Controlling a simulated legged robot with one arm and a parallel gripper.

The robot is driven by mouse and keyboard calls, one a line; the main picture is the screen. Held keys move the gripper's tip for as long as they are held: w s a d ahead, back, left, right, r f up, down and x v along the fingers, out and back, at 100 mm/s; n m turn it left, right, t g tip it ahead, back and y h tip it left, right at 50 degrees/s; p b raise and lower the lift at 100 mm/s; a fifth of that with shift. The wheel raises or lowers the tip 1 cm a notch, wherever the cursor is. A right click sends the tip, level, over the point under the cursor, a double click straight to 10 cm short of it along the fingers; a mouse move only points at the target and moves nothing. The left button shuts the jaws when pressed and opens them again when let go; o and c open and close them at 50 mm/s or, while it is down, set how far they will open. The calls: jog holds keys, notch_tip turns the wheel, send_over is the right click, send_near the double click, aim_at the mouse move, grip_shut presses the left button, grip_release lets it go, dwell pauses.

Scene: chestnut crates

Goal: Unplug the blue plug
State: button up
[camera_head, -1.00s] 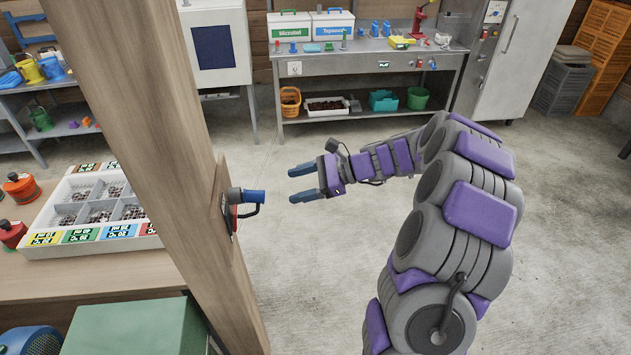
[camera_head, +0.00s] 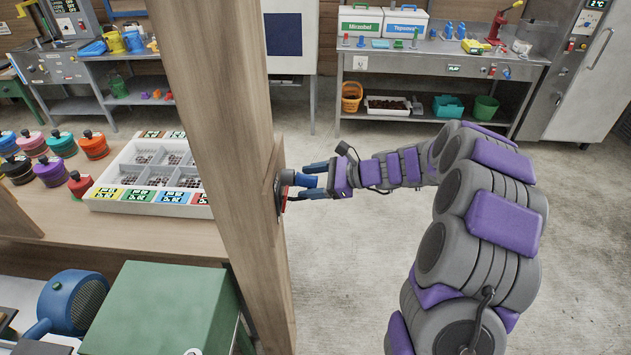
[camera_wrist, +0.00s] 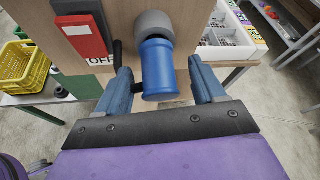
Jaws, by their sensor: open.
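The blue plug (camera_wrist: 158,68) sits in a grey socket (camera_wrist: 154,24) on the side of a wooden post (camera_head: 221,130). In the head view the plug (camera_head: 305,180) points right, out from the post, partly hidden by my fingers. My gripper (camera_head: 312,180) is open around the plug. In the wrist view my gripper (camera_wrist: 162,88) has one blue finger on each side of the plug, with a visible gap at the right finger. A red switch plate marked OFF (camera_wrist: 86,40) is beside the socket, and a dark cable or handle piece shows near the left finger.
A white compartment tray (camera_head: 150,200) and several coloured jars stand on the wooden table left of the post. A green box (camera_head: 160,308) is below. A yellow crate (camera_wrist: 24,66) shows in the wrist view. The floor right of the post is clear.

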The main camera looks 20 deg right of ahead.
jog(key=shift+d, duration=0.1)
grip_shut()
dwell(0.8)
jog(key=shift+s+d+p, duration=0.2)
jog(key=shift+d+p, duration=0.25)
jog(key=shift+d, duration=0.1)
dwell(0.5)
jog(key=c, duration=0.6)
grip_release()
grip_shut()
